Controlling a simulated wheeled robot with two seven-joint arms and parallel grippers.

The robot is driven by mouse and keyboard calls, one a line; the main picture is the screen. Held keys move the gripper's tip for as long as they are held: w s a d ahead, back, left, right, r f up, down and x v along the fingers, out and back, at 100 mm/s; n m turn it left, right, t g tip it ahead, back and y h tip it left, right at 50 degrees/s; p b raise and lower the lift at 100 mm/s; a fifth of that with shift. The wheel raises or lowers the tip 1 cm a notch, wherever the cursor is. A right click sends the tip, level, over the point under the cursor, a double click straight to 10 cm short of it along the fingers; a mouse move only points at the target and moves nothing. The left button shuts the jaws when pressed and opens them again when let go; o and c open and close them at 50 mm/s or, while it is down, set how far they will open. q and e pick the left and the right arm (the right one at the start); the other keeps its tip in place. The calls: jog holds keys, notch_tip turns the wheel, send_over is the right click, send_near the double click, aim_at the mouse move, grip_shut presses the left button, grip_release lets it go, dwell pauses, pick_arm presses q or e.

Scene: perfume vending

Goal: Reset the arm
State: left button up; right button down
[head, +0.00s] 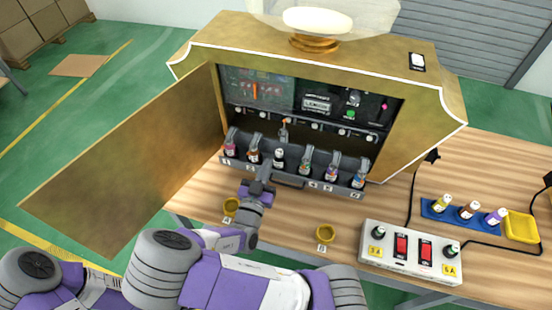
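The rack holds several small bottles (278,160) in a row, in front of the open vending cabinet (330,60).
The cabinet door (130,160) is swung open to the left. A white switch box (410,252), a blue bottle tray (459,219) and a yellow tray (522,226) stand at right, with black cables.

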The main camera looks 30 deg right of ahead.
jog(key=shift+s+a, duration=0.2)
dwell(0.4)
